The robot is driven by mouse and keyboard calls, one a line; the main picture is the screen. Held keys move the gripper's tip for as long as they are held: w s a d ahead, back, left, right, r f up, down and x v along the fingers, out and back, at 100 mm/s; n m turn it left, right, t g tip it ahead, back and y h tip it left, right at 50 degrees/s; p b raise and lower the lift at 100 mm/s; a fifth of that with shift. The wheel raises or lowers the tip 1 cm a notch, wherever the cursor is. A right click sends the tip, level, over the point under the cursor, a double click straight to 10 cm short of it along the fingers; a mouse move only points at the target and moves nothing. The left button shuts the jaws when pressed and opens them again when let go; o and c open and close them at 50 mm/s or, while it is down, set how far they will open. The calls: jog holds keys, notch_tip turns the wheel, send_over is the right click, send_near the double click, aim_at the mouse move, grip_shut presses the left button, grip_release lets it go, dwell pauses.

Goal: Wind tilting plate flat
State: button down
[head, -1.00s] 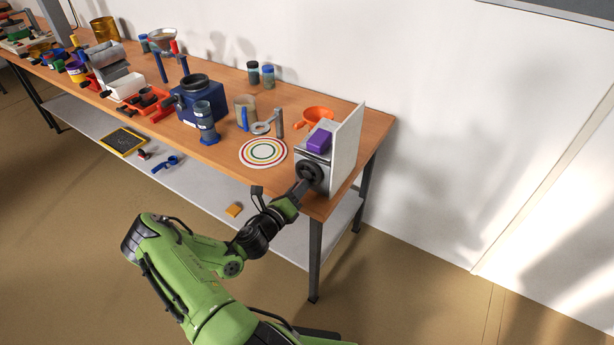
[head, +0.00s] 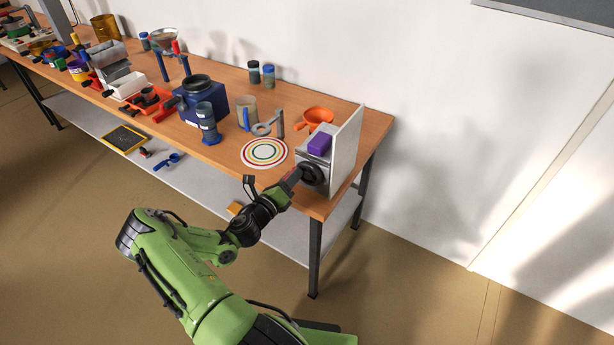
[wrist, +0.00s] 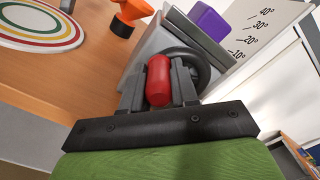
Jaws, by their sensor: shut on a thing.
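The tilting-plate stand is a grey box with a white upright panel (head: 346,145) at the right end of the bench. A purple block (head: 320,143) rests on its grey plate (wrist: 196,38). The wrist view shows degree marks from 10 to 40 on the panel (wrist: 262,28); the plate's exact angle is hard to read. A dark handwheel (head: 313,174) with a red knob (wrist: 158,82) is on the front. My gripper (head: 295,177) is shut on the red knob, a finger on each side, at the wheel's near rim. The knob is hidden in the head view.
A ringed round target (head: 264,152) lies left of the stand. An orange funnel (head: 316,116) stands behind it, and a grey clamp-like holder (head: 268,128) is nearby. A blue machine (head: 200,100) and several other items fill the bench leftward. The floor in front is clear.

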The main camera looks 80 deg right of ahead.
jog(key=shift+s+a+r+p, duration=0.25)
jog(key=shift+s+r+p, duration=0.05)
jog(key=shift+s+p, duration=0.25)
jog(key=shift+s+a+r+p, duration=0.25)
jog(key=shift+s+p, duration=0.15)
jog(key=shift+s, duration=0.1)
jog(key=shift+s+a+r+p, duration=0.1)
jog(key=shift+s+r+p, duration=0.05)
jog(key=shift+p, duration=0.15)
jog(key=c, duration=1.3)
grip_release()
jog(key=o, duration=0.3)
jog(key=shift+s, duration=0.15)
jog(key=shift+w+r, duration=0.1)
jog(key=shift+w, duration=0.1)
jog(key=shift+w+a, duration=0.35)
jog(key=shift+a, duration=0.2)
jog(key=p, duration=0.1)
send_near(305, 170)
jog(key=shift+w+a+r, duration=0.15)
jog(key=shift+w+r, duration=0.05)
